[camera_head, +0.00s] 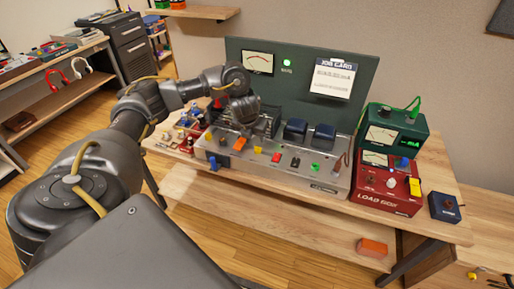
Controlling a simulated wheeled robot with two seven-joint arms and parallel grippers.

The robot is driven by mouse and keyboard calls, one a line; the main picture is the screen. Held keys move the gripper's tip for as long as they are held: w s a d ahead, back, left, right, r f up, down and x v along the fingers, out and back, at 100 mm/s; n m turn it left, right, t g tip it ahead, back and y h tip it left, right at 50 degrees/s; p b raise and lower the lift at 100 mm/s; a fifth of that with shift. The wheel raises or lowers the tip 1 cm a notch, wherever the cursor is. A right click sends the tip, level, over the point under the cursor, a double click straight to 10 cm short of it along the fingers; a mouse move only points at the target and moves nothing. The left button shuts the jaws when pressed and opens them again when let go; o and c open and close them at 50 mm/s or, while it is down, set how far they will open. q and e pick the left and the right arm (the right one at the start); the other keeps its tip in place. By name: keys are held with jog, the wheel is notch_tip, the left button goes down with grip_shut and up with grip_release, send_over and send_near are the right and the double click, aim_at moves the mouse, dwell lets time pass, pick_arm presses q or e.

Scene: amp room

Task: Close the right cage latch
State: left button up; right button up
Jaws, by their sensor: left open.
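A grey metal amp chassis (262,176) stands on the wooden workbench, with coloured parts along its front. A dark cage (270,121) on its top left is partly hidden behind my left gripper. An orange piece (240,143) sits at the cage's front, just below the gripper; I cannot tell whether it is a latch. The right cage latch is too small or hidden to make out. My left gripper (246,124) is open over the cage's front, pointing down; I cannot tell whether it touches anything. My right gripper is not in view.
Two dark blue transformers (295,130) stand right of the cage. A red load box (386,188), a green meter (396,132) and a small blue box (444,207) are farther right. Red and blue parts (188,125) crowd the left. A tall green panel (314,70) rises behind.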

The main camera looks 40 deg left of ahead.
aim_at(258, 147)
pick_arm(q)
jog(key=x, duration=0.2)
jog(key=b+x, duration=0.1)
jog(key=x, duration=0.1)
jog(key=shift+s+d+f, duration=0.1)
jog(key=shift+s+f, duration=0.05)
jog(key=shift+s, duration=0.05)
jog(key=x, duration=0.3)
jog(key=shift+w+f, duration=0.2)
jog(key=shift+w+a+f, duration=0.15)
jog(key=shift+f, duration=0.2)
jog(key=shift+w+a+f, duration=0.15)
jog(key=shift+f, duration=0.2)
